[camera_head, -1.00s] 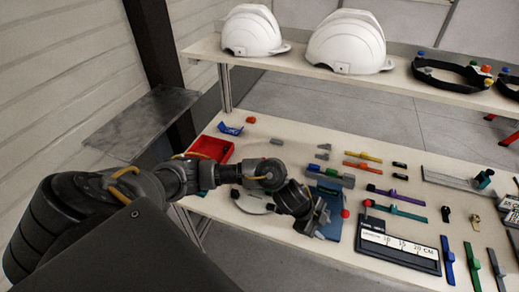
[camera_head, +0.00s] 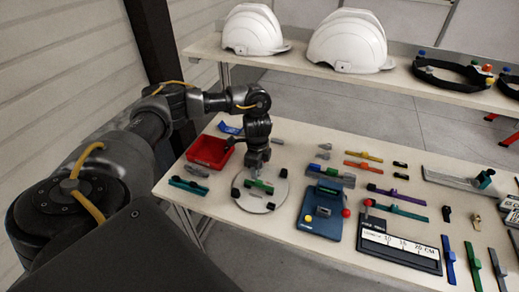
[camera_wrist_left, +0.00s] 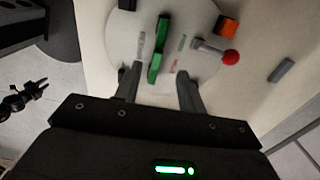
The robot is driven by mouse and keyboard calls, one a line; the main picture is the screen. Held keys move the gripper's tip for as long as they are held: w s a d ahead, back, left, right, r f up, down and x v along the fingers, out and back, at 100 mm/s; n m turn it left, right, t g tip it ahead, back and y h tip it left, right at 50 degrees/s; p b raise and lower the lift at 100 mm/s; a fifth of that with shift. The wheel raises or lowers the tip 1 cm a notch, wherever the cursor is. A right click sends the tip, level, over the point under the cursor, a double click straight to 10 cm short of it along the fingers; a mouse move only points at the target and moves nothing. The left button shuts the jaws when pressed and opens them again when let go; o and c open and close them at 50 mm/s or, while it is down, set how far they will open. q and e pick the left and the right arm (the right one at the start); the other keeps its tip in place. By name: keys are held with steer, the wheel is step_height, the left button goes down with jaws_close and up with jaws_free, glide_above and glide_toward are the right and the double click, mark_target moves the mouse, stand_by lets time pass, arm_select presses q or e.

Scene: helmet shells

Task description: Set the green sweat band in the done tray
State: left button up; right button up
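A green strip (camera_head: 261,186), which looks like the green sweat band, lies on a round pale disc (camera_head: 252,204) at the table's front left. My left gripper (camera_head: 259,166) points down just above it. In the left wrist view the gripper (camera_wrist_left: 157,88) is open, and the green strip (camera_wrist_left: 160,48) shows just beyond the gap between its fingers, nearer the left finger. A red tray (camera_head: 207,163) stands left of the disc and behind it; no label shows that it is the done tray. My right gripper is out of view.
A blue fixture (camera_head: 322,223) with a red knob stands right of the disc. White helmets (camera_head: 347,41) sit on the shelf behind.

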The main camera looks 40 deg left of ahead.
mark_target(259, 185)
arm_select(q)
step_height(259, 185, down, 2)
steer(key=shift+s+f, duration=0.1)
steer(key=shift+f, duration=0.25)
step_height(259, 185, down, 4)
steer(key=shift+s+a+f+p, duration=0.1)
steer(key=shift+a+f+p, duration=0.1)
steer(key=shift+p, duration=0.4)
jaws_close()
